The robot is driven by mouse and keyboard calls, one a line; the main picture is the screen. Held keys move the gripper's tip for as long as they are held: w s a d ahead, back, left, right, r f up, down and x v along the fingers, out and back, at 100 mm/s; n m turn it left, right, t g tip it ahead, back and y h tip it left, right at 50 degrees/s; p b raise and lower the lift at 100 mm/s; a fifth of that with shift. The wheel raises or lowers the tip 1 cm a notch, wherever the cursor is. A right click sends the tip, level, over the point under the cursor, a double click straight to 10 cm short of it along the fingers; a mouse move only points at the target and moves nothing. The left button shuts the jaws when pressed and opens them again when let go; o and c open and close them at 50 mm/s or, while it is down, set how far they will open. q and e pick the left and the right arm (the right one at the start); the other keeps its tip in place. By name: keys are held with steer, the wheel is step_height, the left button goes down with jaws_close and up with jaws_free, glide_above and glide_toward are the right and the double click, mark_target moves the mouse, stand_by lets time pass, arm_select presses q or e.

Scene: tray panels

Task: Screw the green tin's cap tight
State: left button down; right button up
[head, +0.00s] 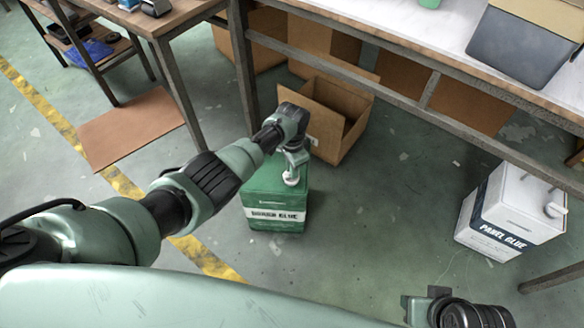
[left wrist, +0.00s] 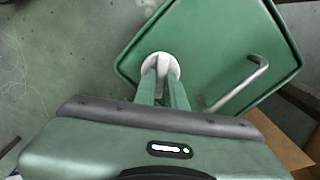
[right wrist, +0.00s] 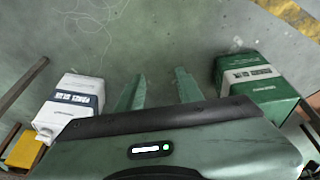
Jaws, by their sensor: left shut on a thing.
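The green tin (head: 262,212) stands on the floor below the workbench, with a white label band on its front. Its white cap (head: 291,178) sits at a corner of the tin's top; it also shows in the left wrist view (left wrist: 174,66). My left gripper (left wrist: 162,84) is over the tin's top with its fingers shut on the cap; the fingers hide part of it. I cannot tell how tightly the cap sits. My right gripper (right wrist: 160,82) is open and empty, away from the tin, which shows at right in the right wrist view (right wrist: 250,72).
A white panel glue tin (head: 510,208) stands on the floor at the right. An open cardboard box (head: 338,120) is just behind the green tin, under the workbench (head: 400,50). A brown mat (head: 130,130) lies at left. The floor between the tins is clear.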

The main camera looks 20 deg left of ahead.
arm_select(q)
steer(key=shift+m, duration=0.9)
steer(key=shift+d+m, duration=0.1)
steer(key=shift+m, duration=2.3)
arm_select(e)
steer(key=shift+w+f, duration=0.25)
steer(key=shift+f, duration=0.15)
arm_select(q)
steer(key=c, duration=1.5)
jaws_free()
steer(key=shift+o, duration=0.2)
steer(key=shift+r, duration=0.15)
